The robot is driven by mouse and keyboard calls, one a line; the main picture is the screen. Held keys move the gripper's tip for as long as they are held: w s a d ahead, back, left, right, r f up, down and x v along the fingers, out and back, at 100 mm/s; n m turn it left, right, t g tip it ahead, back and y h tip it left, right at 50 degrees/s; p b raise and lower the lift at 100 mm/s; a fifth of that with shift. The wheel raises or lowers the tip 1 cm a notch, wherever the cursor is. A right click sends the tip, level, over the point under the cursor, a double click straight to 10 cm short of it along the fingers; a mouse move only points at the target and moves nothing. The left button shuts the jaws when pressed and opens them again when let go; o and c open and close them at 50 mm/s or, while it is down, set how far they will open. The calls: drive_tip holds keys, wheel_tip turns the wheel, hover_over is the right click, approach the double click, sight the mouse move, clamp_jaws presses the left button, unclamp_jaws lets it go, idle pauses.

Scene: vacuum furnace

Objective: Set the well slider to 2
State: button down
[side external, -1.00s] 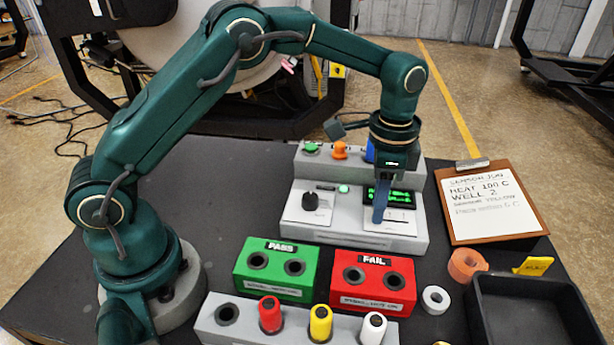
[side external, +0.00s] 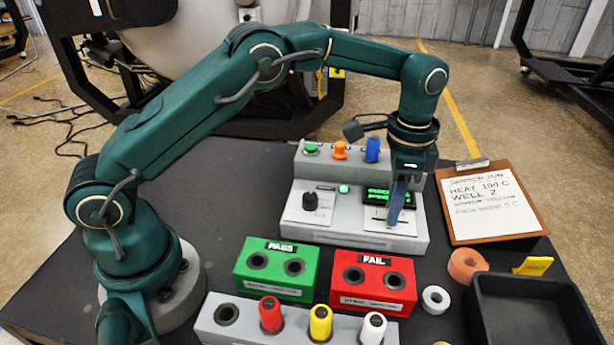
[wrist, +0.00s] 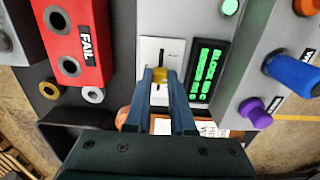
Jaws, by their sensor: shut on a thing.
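The well slider's yellow knob (wrist: 160,74) shows between my fingertips in the wrist view. It rides in a slot on a white plate (wrist: 149,52) at the right of the grey control box (side external: 300,237). My gripper (side external: 393,222) points down and is shut on the knob; in the wrist view its blue fingers (wrist: 161,76) close from both sides. The slot's far part and the scale marks are partly hidden or too small to read. A lit green display (wrist: 207,70) lies beside the plate. A clipboard (side external: 490,200) reads heat 100 C, well 2.
A black dial (side external: 310,201) stands left on the box. Green, orange and blue controls (side external: 373,149) line the raised back. Green PASS (side external: 276,286) and red FAIL (side external: 372,300) blocks stand in front, with red, yellow and white sensors (side external: 320,322). A black tray (side external: 530,310) sits right.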

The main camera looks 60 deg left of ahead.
drive_tip(key=shift+w+r, duration=0.1)
drive_tip(key=c, duration=0.8)
unclamp_jaws()
drive_tip(key=shift+o, duration=0.2)
drive_tip(key=shift+r, duration=2.55)
drive_tip(key=s+a+r+n+t, duration=0.1)
drive_tip(key=s+a+r+t, duration=0.2)
drive_tip(key=r, duration=0.4)
drive_tip(key=s+a+r+n+t, duration=0.1)
drive_tip(key=s+a+r+n, duration=0.1)
drive_tip(key=s+r, duration=0.4)
drive_tip(key=s+a+f+n+t, duration=0.1)
drive_tip(key=s+a+f+n, duration=0.2)
drive_tip(key=s, duration=0.9)
wheel_tip(320, 180, down, 5)
drive_tip(key=n, duration=0.3)
drive_tip(key=shift+r+t, duration=0.15)
drive_tip(key=shift+t, duration=0.15)
